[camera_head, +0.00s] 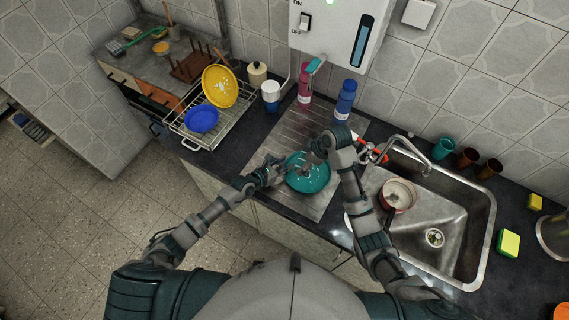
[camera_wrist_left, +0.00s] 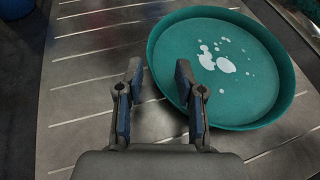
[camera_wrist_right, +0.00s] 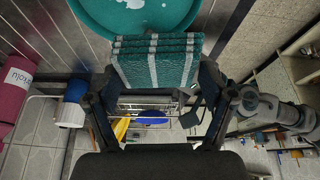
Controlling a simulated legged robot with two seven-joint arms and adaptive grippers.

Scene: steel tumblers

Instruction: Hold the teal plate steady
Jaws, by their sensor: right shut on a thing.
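The teal plate (camera_head: 312,182) lies on the ribbed steel drainboard, with white spots on its face; it also shows in the left wrist view (camera_wrist_left: 255,95) and right wrist view (camera_wrist_right: 140,18). My left gripper (camera_head: 278,168) is at the plate's left edge. In the left wrist view its fingers (camera_wrist_left: 160,85) are apart with nothing gripped, the right one overlapping the rim. My right gripper (camera_head: 318,152) is over the plate's far side. In the right wrist view (camera_wrist_right: 160,75) it is shut on a folded teal cloth with pale stripes (camera_wrist_right: 155,62). I cannot tell whether cloth touches plate.
A sink (camera_head: 450,205) with a red pot (camera_head: 398,194) lies right of the drainboard. A pink bottle (camera_head: 305,85) and blue bottle (camera_head: 345,100) stand behind. A dish rack (camera_head: 190,140) holds a yellow plate (camera_head: 220,86) and blue bowl (camera_head: 201,119) at left.

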